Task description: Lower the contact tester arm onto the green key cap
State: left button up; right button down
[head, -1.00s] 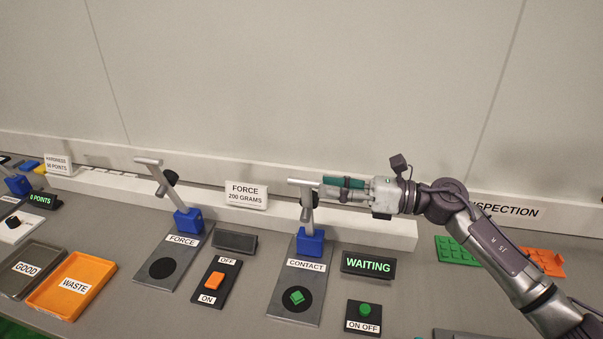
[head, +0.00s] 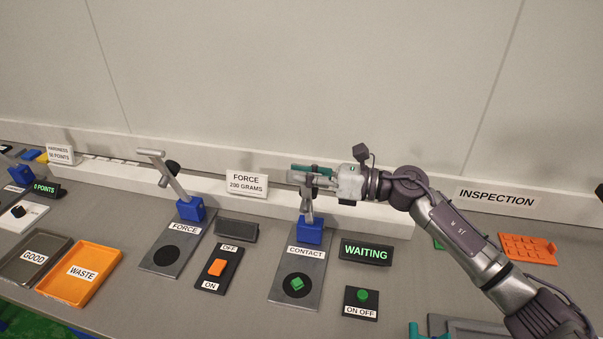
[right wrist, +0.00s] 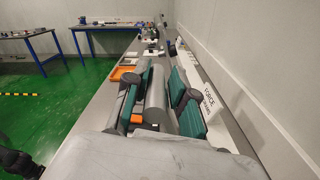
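The contact tester (head: 299,267) is a grey plate with a blue hinge block (head: 310,230) and a raised, steep metal arm (head: 307,203) with a crossbar on top. The green key cap (head: 297,284) sits on the plate's black disc, below and in front of the block. My right gripper (head: 311,175) is at the crossbar. In the right wrist view the grey bar (right wrist: 157,88) lies between the two teal-padded fingers, with a gap showing on its left side, so the fingers look open around it. My left gripper is out of view.
A lit "WAITING" display (head: 366,251) and a green-button switch box (head: 361,303) stand right of the tester. The force tester (head: 178,245) and an orange rocker switch (head: 219,268) are left. A white ledge (head: 385,222) runs behind. An orange waste tray (head: 80,274) is far left.

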dwell(0.3)
jog(key=s+a+f+n+b, duration=0.3)
jog(key=s+f+n+b, duration=0.4)
jog(key=s+f+b, duration=0.2)
jog(key=shift+s+a+b, duration=0.35)
jog(key=shift+s+b, duration=0.9)
jog(key=shift+b, duration=0.7)
jog(key=shift+r, duration=0.1)
jog(key=c, duration=1.1)
grip_release()
jog(key=v, duration=1.2)
